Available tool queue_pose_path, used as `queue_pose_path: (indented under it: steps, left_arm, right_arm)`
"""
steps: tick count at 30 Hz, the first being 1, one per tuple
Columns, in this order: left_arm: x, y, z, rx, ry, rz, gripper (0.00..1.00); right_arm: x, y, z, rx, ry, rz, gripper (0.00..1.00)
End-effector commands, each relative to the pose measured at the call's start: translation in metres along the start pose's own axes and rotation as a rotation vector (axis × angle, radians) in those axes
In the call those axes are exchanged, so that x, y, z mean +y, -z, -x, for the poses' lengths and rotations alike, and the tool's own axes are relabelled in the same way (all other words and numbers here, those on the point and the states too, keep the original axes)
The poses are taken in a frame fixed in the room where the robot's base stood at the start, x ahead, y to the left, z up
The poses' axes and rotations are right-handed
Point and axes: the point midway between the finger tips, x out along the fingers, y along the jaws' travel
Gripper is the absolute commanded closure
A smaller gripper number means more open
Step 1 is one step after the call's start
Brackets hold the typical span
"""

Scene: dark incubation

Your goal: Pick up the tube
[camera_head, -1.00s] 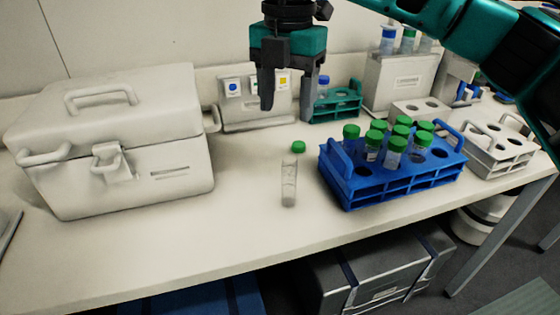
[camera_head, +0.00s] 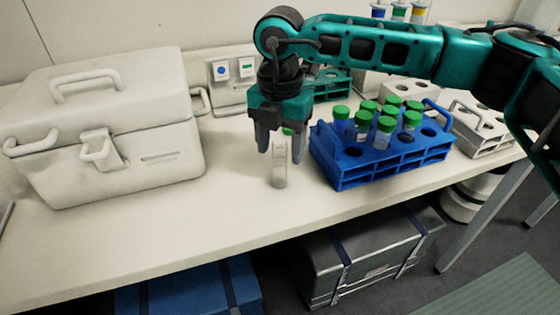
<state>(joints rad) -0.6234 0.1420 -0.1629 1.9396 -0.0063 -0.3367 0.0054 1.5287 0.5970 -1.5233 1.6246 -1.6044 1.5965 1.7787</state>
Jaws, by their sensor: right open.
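The clear tube (camera_head: 280,173) is on the bench to the left of the blue rack. A green cap (camera_head: 288,131) shows just above its top, partly hidden by my right gripper; I cannot tell whether the two are joined. My right gripper (camera_head: 281,154) points down over the tube, with its two fingers apart. In the picture the fingers lie on either side of the tube's upper part; contact is not visible. My left gripper is not in view.
The blue rack (camera_head: 352,181) with several green-capped tubes stands close on the right. A white lidded box (camera_head: 120,165) stands on the left. White racks (camera_head: 480,140) and a teal rack (camera_head: 333,88) are farther back. The bench in front of the tube is clear.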

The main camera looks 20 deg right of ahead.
Motion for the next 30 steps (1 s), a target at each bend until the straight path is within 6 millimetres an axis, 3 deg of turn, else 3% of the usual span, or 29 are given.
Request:
queue_pose_path:
  steps: [9, 27, 30]
  left_arm:
    - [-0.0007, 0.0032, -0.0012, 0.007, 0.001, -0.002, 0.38]
    - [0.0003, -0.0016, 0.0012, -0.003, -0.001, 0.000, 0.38]
    - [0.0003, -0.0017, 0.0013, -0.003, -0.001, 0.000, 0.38]
  right_arm:
    - [0.0002, 0.0002, -0.0051, 0.000, 0.000, 0.001, 0.42]
    - [0.0003, 0.0003, -0.0047, 0.000, 0.000, 0.001, 0.99]
    - [0.0003, 0.0002, -0.0046, 0.000, 0.000, 0.001, 0.99]
